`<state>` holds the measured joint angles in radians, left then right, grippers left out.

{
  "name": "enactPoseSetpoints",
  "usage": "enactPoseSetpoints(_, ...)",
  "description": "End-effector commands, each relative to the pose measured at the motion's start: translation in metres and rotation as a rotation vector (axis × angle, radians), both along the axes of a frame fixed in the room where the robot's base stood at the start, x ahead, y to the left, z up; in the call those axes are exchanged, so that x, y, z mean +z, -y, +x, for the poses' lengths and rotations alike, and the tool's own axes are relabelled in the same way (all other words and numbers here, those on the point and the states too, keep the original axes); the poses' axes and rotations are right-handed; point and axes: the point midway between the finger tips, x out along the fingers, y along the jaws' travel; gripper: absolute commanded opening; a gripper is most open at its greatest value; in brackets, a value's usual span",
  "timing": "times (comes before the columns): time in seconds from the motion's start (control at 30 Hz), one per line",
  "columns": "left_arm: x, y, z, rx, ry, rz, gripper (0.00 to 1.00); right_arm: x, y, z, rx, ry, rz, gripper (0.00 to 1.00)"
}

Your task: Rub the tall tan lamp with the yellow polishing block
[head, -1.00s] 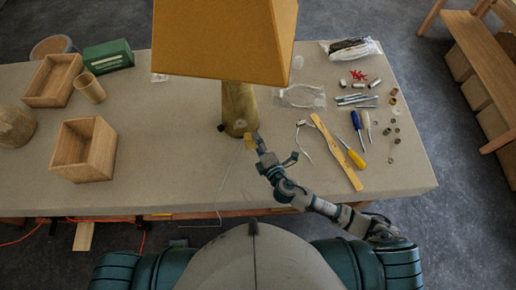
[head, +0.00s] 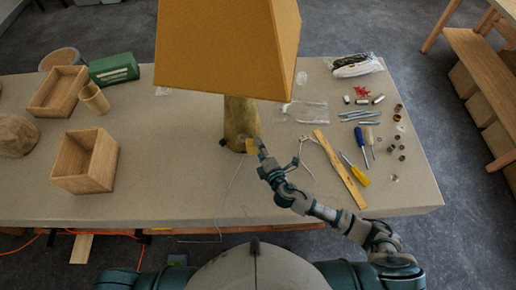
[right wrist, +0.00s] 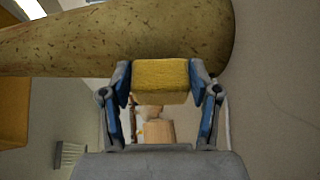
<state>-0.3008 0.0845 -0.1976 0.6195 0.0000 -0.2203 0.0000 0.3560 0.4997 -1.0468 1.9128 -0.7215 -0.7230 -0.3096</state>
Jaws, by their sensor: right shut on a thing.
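The tall tan lamp (head: 240,122) stands upright on the table, with a large orange-tan shade (head: 225,50) over its speckled base. My right gripper (head: 258,146) is at the lower right side of the lamp base. In the right wrist view my right gripper (right wrist: 160,85) is shut on the yellow polishing block (right wrist: 160,75). The block's far edge meets the speckled lamp base (right wrist: 120,38) in that view and appears to touch it. In the head view the block (head: 252,145) is a small yellow patch beside the base. My left gripper is not in view.
On the table (head: 150,220), wooden boxes (head: 85,165) and a green box (head: 114,68) stand left. A wooden ruler-like strip (head: 340,168), screwdrivers (head: 355,172) and small parts lie right. A thin cable (head: 232,185) runs in front of the lamp.

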Motion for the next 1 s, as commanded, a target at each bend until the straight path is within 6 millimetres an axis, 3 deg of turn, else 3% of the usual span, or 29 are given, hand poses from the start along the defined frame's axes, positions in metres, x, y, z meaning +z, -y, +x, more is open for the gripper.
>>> enactPoseSetpoints(0.2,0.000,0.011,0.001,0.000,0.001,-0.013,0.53,0.000,-0.003,0.002,0.001,0.000,-0.001,0.34)
enactPoseSetpoints(1.0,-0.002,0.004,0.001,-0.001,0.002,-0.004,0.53,-0.002,-0.001,0.018,0.000,0.001,-0.002,0.34)
